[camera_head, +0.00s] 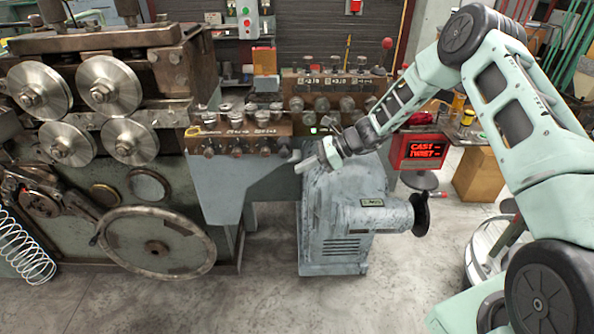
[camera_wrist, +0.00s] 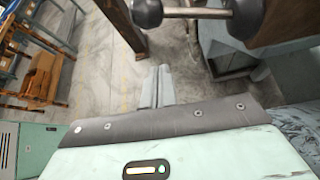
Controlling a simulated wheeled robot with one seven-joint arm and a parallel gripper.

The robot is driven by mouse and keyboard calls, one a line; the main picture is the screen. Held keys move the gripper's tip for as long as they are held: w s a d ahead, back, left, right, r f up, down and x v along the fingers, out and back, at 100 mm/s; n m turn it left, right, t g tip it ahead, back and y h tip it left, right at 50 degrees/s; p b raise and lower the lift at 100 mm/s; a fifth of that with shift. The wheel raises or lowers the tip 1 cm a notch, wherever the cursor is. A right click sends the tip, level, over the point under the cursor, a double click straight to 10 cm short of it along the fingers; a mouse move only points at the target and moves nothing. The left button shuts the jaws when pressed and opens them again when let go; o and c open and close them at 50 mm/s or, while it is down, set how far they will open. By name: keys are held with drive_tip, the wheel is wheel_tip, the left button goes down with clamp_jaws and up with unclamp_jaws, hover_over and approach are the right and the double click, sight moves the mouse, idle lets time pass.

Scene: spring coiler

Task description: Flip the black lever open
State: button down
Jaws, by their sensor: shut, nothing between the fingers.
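My gripper (camera_head: 312,162) is shut and empty in the head view, at the right end of the brown knob panel (camera_head: 240,130) and above the grey machine housing (camera_head: 335,215). In the wrist view its two fingers (camera_wrist: 157,84) lie side by side. Ahead of them in that view is a metal rod (camera_wrist: 197,13) with a dark round knob (camera_wrist: 147,12) at its left end. The fingers look apart from the knob. I cannot tell which part is the black lever; several small dark handles and knobs sit along the panels.
A large handwheel (camera_head: 157,246) and metal rollers (camera_head: 108,86) are on the machine at left. A black disc wheel (camera_head: 420,213) sticks out from the housing. A red lit sign (camera_head: 424,150) stands at right. The floor in front (camera_head: 260,305) is clear.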

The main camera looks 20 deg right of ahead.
drive_tip(key=b+v, duration=0.2)
drive_tip(key=v, duration=0.5)
drive_tip(key=shift+d+r, duration=0.2)
drive_tip(key=shift+d, duration=0.05)
drive_tip(key=s+a+r+n+g+h, duration=0.2)
drive_tip(key=s+a+r+n+g, duration=0.1)
drive_tip(key=s+a+n, duration=0.4)
drive_tip(key=s+a+r+n+g+h, duration=0.25)
drive_tip(key=s+a+n, duration=0.25)
drive_tip(key=s+a, duration=0.4)
drive_tip(key=s+r+n+t+h+b, duration=0.1)
drive_tip(key=s+r+n+h, duration=0.1)
drive_tip(key=s+n, duration=0.7)
drive_tip(key=s+a+r+n+t+h, duration=0.1)
drive_tip(key=s+n+h, duration=0.3)
drive_tip(key=s+n, duration=0.5)
drive_tip(key=s, duration=0.5)
drive_tip(key=shift+r+b, duration=0.4)
drive_tip(key=shift+a+t+h, duration=0.15)
drive_tip(key=shift+t+h, duration=0.1)
